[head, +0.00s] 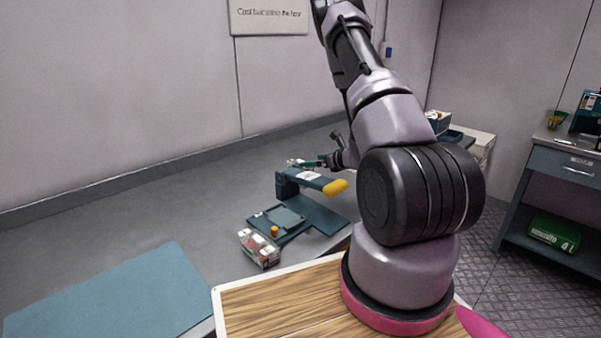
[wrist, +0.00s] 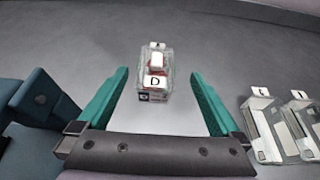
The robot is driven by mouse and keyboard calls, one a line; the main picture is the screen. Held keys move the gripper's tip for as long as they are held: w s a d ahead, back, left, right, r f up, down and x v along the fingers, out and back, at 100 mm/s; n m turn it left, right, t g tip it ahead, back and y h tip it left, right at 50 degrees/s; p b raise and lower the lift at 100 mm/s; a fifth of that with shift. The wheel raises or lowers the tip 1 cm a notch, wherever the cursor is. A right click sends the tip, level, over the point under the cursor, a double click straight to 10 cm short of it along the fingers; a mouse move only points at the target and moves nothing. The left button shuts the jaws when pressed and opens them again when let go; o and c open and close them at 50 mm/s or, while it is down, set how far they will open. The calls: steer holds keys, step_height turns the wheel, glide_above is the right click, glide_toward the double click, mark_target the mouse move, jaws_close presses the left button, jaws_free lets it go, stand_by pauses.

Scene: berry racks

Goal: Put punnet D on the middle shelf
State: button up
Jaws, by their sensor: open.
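Punnet D (wrist: 155,82) is a small clear box with a white lid label marked D, standing upright on the grey counter in the wrist view. My gripper (wrist: 160,75) is open, its two teal fingers spread to the left and right of the punnet. Whether the punnet's near end is between the fingertips or just beyond them is hard to tell. In the head view my gripper (head: 312,163) is small and far off over the counter, by a whitish item that may be the punnet. I cannot make out a rack with a middle shelf in either view.
Two other labelled clear punnets (wrist: 262,130) (wrist: 300,120) stand right of my gripper. A blue device with a yellow end (head: 334,187) and a punnet with red contents (head: 259,249) stand on the counter. A blue mat (head: 110,295) lies left. A drawer bench (head: 565,165) stands right.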

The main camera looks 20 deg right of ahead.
mark_target(296, 162)
steer(key=x, duration=1)
steer(key=shift+w+a, duration=0.15)
steer(key=shift+a, duration=0.2)
steer(key=shift+r, duration=0.1)
steer(key=shift+c, duration=0.3)
steer(key=c, duration=1.5)
steer(key=shift+r, duration=0.1)
